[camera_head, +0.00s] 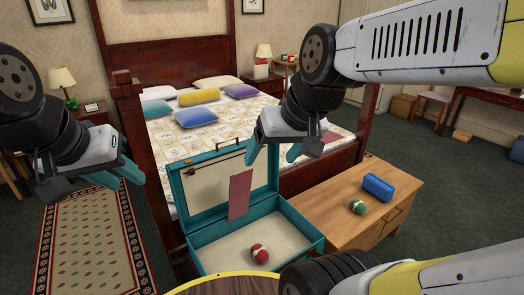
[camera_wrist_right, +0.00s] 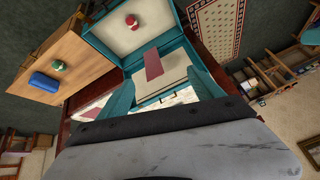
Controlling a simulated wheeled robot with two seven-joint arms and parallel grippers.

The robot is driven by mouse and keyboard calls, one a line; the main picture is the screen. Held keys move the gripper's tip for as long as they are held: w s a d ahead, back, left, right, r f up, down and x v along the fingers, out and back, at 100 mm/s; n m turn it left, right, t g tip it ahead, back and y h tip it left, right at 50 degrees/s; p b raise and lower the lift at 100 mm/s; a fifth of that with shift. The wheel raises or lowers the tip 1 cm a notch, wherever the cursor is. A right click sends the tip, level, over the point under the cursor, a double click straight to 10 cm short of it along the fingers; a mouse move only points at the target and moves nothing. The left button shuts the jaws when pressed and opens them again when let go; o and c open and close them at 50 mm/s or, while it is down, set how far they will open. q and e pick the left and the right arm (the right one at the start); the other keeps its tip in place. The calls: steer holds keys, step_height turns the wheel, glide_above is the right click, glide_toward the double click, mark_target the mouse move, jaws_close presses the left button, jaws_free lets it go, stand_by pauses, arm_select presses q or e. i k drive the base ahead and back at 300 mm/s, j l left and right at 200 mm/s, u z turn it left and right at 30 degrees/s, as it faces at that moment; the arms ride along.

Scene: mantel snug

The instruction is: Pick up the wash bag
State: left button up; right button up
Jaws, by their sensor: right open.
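The wash bag looks to be the blue box-shaped pouch (camera_head: 378,187) lying on the wooden bench at the right of the head view. It also shows in the right wrist view (camera_wrist_right: 44,82), at the left. My right gripper (camera_head: 272,155) is open and empty, up and to the left of the pouch in the head view, in front of the open suitcase lid. Its two teal fingers stand apart in the right wrist view (camera_wrist_right: 160,76). My left gripper (camera_head: 128,183) is at the left of the head view, empty, with its fingers apart.
A wooden bench (camera_head: 340,212) also bears a green ball (camera_head: 357,207), close to the pouch. A teal open suitcase (camera_head: 305,232) stands left of it, with a red ball (camera_head: 260,253) inside and a reddish strip (camera_head: 240,195) at its lid. The bed (camera_head: 240,125) is behind.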

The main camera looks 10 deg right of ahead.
mark_target(382, 189)
steer(key=z, duration=1.65)
steer(key=i+l, duration=0.25)
steer(key=i, duration=0.2)
steer(key=i+l, duration=0.25)
steer(key=i, duration=0.2)
steer(key=i+l, duration=0.2)
steer(key=i, duration=0.3)
steer(key=i+l+u, duration=0.1)
steer(key=i+l, duration=0.15)
steer(key=i, duration=0.15)
steer(key=i+l+u, duration=0.1)
steer(key=i+l, duration=0.2)
steer(key=i+u, duration=0.15)
steer(key=u, duration=0.85)
